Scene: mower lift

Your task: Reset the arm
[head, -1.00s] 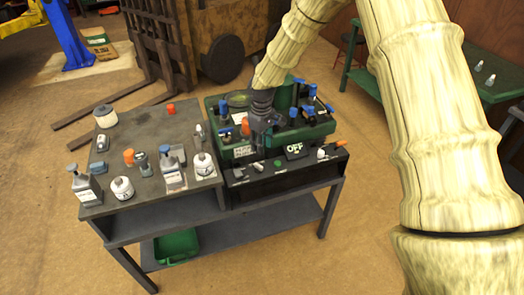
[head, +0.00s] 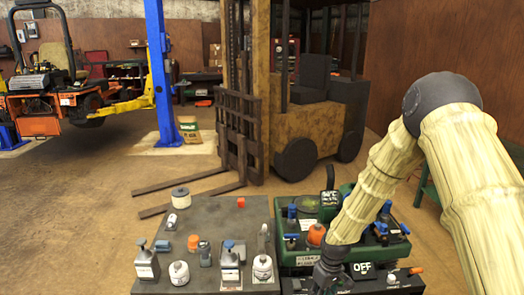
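My arm, with pale wood-like links, comes in from the right in the head view and bends down over the workbench. My gripper (head: 328,275) is dark and points down at the near edge of the green machine (head: 300,258), close to the "OFF" label. Its fingertips are small and partly cut off at the bottom of the picture, so I cannot tell if it is open or holds anything.
The grey bench top (head: 215,215) carries several bottles, a white roll (head: 181,196) and orange caps (head: 193,243). A forklift (head: 300,110) stands behind, its forks on the floor. A raised mower (head: 60,85) hangs by a blue post (head: 160,70). Floor at left is clear.

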